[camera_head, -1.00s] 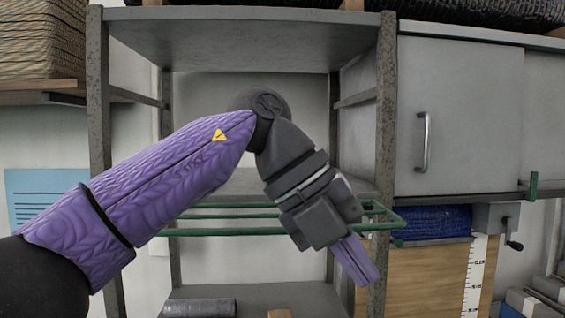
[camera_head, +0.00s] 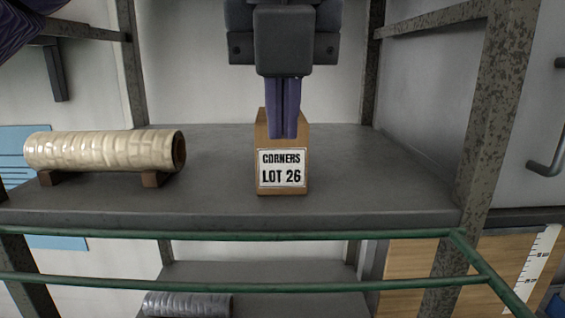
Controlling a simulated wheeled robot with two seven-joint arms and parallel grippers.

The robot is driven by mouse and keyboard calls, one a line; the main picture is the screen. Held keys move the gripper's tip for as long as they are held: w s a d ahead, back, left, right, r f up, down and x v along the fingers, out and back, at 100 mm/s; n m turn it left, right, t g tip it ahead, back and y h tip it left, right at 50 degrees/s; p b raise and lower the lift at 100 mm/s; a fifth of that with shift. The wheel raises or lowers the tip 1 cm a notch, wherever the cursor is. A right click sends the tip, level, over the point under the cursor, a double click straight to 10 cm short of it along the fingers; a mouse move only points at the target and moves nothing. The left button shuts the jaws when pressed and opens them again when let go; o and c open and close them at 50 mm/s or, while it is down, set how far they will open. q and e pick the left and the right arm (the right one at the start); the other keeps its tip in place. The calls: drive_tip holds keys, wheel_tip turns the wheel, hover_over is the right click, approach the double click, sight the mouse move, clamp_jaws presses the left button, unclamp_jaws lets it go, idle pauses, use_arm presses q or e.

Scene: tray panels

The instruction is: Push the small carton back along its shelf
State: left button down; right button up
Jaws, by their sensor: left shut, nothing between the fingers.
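The small brown carton (camera_head: 264,137) stands upright on the grey metal shelf (camera_head: 375,190), a short way behind its front edge. Its front bears a white label reading "CORNERS LOT 26". My left gripper (camera_head: 284,136) hangs down from the top of the picture with its purple fingers shut and empty. The fingers overlap the carton's top and upper front just above the label and hide part of it. I cannot tell whether they touch it. My right gripper is not in view.
A cream roll (camera_head: 100,150) rests on two brown blocks at the shelf's left. The shelf right of the carton is clear. A green rail (camera_head: 240,236) runs below the shelf's front edge. A speckled post (camera_head: 497,110) stands at the right. A grey roll (camera_head: 187,305) lies below.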

sight(282, 199)
use_arm(q)
drive_tip(key=x, duration=0.9)
drive_tip(key=shift+s+f, duration=0.1)
drive_tip(key=shift+s, duration=0.1)
drive_tip(key=w+p, duration=0.1)
drive_tip(key=w+r+p, duration=0.1)
drive_tip(key=p, duration=0.1)
drive_tip(key=shift+w, duration=0.2)
drive_tip(key=shift+w+d+f, duration=0.1)
drive_tip(key=shift+w+f, duration=0.15)
drive_tip(key=shift+w, duration=0.35)
drive_tip(key=shift+w+f, duration=0.1)
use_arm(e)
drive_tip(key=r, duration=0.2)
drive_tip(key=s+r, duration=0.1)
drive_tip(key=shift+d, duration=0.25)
